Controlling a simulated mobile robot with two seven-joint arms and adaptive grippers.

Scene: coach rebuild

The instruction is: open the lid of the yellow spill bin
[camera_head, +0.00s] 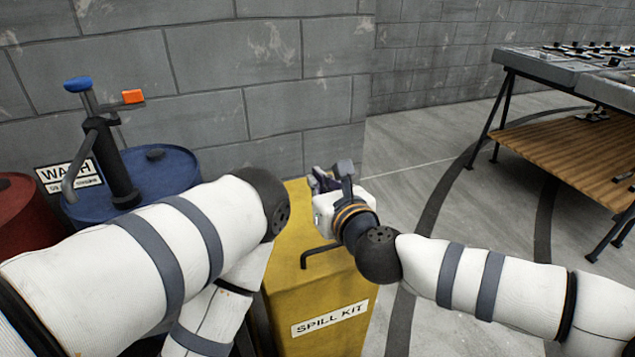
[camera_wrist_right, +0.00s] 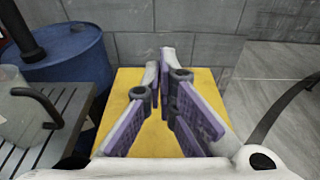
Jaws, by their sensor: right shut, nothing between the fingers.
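The yellow spill bin (camera_head: 318,295), labelled "SPILL KIT", stands against the block wall in the middle of the head view. Its lid (camera_head: 290,222) looks down and flat, with a dark bar handle (camera_head: 318,252) at the front. My right gripper (camera_head: 331,178) is over the far right part of the lid, shut and empty. In the right wrist view its purple-padded fingers (camera_wrist_right: 161,68) come together above the yellow top (camera_wrist_right: 200,82). I cannot tell whether the fingertips touch the bin. My left arm comes in beside the bin's left, but its gripper is out of view.
A blue drum (camera_head: 165,172) with a dark pump and a sign stands left of the bin, and a red drum (camera_head: 22,215) farther left. A bench with a wooden shelf (camera_head: 560,148) is at the right. The floor (camera_head: 415,165) right of the bin is clear.

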